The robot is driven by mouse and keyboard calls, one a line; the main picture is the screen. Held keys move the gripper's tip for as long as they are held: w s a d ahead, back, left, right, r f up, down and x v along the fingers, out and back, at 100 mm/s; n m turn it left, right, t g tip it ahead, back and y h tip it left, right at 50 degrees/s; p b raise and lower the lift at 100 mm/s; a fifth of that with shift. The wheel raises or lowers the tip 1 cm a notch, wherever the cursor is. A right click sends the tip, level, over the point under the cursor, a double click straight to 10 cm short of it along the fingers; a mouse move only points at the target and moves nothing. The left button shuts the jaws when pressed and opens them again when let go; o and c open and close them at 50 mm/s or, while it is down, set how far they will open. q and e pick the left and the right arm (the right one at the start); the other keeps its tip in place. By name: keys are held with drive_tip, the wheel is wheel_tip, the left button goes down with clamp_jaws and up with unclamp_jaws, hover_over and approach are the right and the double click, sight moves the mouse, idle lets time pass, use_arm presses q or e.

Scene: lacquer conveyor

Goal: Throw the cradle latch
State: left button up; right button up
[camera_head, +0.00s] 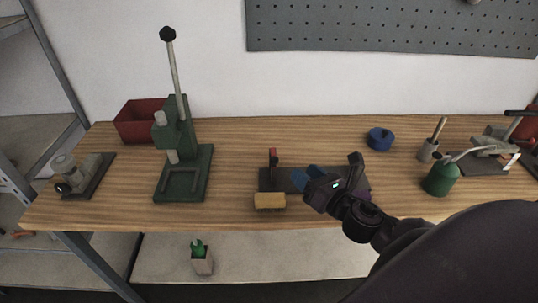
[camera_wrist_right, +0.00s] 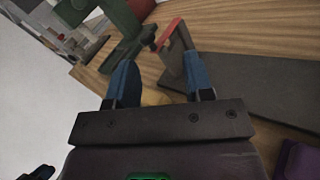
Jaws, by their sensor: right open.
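The cradle is a dark grey flat base (camera_head: 265,182) near the front middle of the bench. A latch with a red-tipped upright lever (camera_head: 273,158) stands at its left end. In the right wrist view the red lever (camera_wrist_right: 171,33) shows just beyond the blue fingers, and the grey base (camera_wrist_right: 265,90) runs to the right. My right gripper (camera_head: 306,179) is over the base, to the right of the lever. Its fingers (camera_wrist_right: 160,82) are apart with nothing clearly held between them. Part of the base is hidden behind this gripper. My left gripper is not seen.
A yellow block (camera_head: 269,201) is at the front edge by the cradle. A green press (camera_head: 183,165) with a tall lever stands left, before a red bin (camera_head: 138,122). A blue round container (camera_head: 380,138) and a green bottle (camera_head: 440,178) are right. Bare wood lies behind the cradle.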

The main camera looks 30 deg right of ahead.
sight(277, 161)
drive_tip(key=w+a+n+y, duration=0.1)
drive_tip(key=w, duration=0.2)
drive_tip(key=w+a+n+y+p, duration=0.1)
drive_tip(key=w+n, duration=0.1)
drive_tip(key=w, duration=0.1)
drive_tip(key=w+a+n, duration=0.1)
drive_tip(key=w+n, duration=0.1)
drive_tip(key=w, duration=0.1)
drive_tip(key=shift+w+y+p, duration=0.25)
drive_tip(key=shift+y+p, duration=0.05)
drive_tip(key=shift+y, duration=0.1)
drive_tip(key=shift+w+a+n+g, duration=0.25)
drive_tip(key=shift+w+n+g, duration=0.05)
drive_tip(key=shift+w, duration=0.45)
drive_tip(key=shift+c, duration=0.4)
clamp_jaws()
